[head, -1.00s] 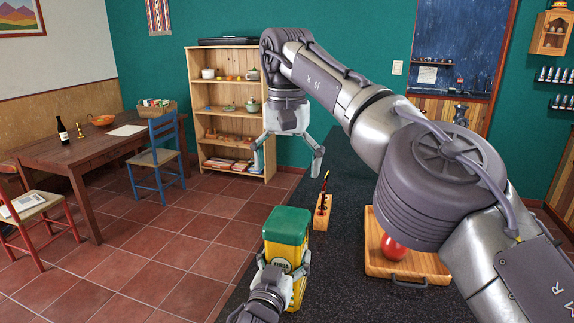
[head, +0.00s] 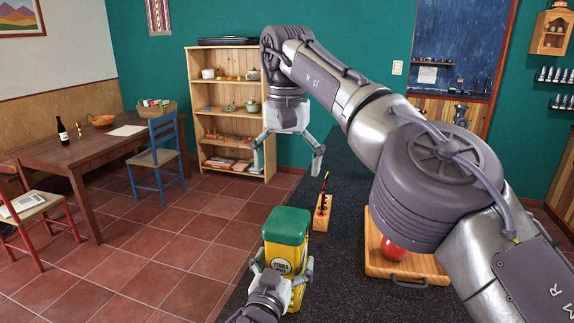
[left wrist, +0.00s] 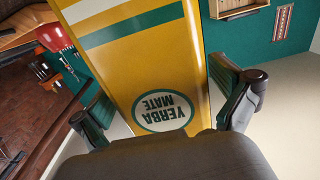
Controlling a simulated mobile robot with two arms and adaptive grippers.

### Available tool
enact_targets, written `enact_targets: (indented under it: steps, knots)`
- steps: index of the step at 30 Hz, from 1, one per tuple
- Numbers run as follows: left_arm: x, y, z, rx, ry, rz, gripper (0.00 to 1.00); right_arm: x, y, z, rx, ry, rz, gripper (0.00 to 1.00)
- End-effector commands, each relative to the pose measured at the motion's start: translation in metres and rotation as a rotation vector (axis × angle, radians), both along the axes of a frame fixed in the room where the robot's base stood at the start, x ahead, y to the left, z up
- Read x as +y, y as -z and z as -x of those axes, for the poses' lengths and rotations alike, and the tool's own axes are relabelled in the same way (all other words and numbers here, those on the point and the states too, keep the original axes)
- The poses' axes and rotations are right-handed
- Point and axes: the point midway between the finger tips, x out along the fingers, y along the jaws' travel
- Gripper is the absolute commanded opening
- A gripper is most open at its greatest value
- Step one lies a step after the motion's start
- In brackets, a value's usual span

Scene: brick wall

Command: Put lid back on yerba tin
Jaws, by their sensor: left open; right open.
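The yerba tin (head: 298,262) is yellow with a "YERBA" label and stands upright on the dark counter in the head view. Its green lid (head: 288,222) sits on top of it; I cannot tell how firmly. My left gripper (head: 282,276) is at the tin's near side, open, with one finger on either side of the body. In the left wrist view the yellow tin (left wrist: 150,65) lies between the two spread fingers, with its label upside down. My right gripper (head: 288,152) is open and empty, pointing down well above and beyond the tin.
A wooden holder (head: 322,213) with thin sticks stands just behind the tin. A wooden tray (head: 405,268) with a red round object (head: 392,249) is to the right, partly hidden by my right arm. The dark counter (head: 340,285) is clear between tin and tray.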

Motion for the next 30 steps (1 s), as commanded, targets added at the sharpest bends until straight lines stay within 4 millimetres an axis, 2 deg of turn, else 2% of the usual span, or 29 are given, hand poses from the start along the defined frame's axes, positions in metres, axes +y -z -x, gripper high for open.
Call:
enact_targets:
  steps: [9,15,21,30]
  knots:
    - [0.019,0.002,0.063,0.004,0.0,0.001,1.0,0.0,0.0,0.0,0.0,0.0,0.0,1.0]
    - [0.028,0.001,0.094,0.003,0.0,0.001,1.0,0.0,0.0,0.0,0.0,0.0,0.0,1.0]
    - [0.031,0.001,0.107,0.002,0.0,0.0,1.0,0.0,0.0,0.0,0.0,0.0,0.0,1.0]
    - [0.031,0.0,0.107,0.001,0.0,0.0,1.0,0.0,0.0,0.0,0.0,0.0,0.0,1.0]
